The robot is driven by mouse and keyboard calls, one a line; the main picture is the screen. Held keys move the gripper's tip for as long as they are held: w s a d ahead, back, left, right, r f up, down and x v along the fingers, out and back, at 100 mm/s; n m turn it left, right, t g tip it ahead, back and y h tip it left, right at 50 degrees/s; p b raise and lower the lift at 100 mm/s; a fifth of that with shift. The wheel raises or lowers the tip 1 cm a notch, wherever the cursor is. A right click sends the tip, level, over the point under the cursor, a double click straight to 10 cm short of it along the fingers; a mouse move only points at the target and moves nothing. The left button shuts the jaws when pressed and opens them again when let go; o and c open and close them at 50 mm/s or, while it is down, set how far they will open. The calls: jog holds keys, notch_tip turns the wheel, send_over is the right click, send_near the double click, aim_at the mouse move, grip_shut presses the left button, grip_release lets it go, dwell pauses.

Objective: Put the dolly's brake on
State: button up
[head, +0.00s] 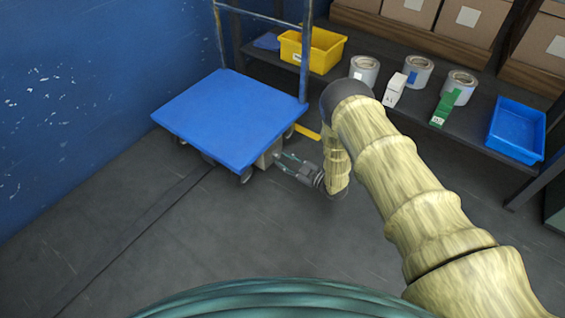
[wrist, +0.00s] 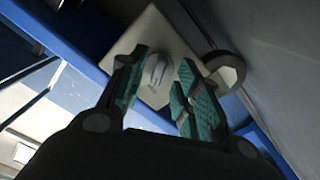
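The dolly (head: 230,115) has a flat blue deck on small castors and an upright push frame at its back. It stands by the blue wall. Under the near right edge of the deck is a pale housing (head: 268,154). In the wrist view, a pale square plate (wrist: 183,45) with a light grey rounded knob (wrist: 155,70) faces me, beside a castor (wrist: 226,70). My gripper (head: 283,161) is low, at the dolly's near right side. In the wrist view its green-padded fingers (wrist: 160,93) are apart, with the knob showing between them. I cannot tell whether they touch it.
A dark shelf on the right holds a yellow bin (head: 312,50), several tins (head: 417,72), a white carton (head: 394,92), a green carton (head: 443,108) and a blue bin (head: 516,130). Brown boxes (head: 467,20) stand behind. The grey floor (head: 200,230) in front of the dolly is clear.

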jog(key=shift+x, duration=0.8)
grip_shut()
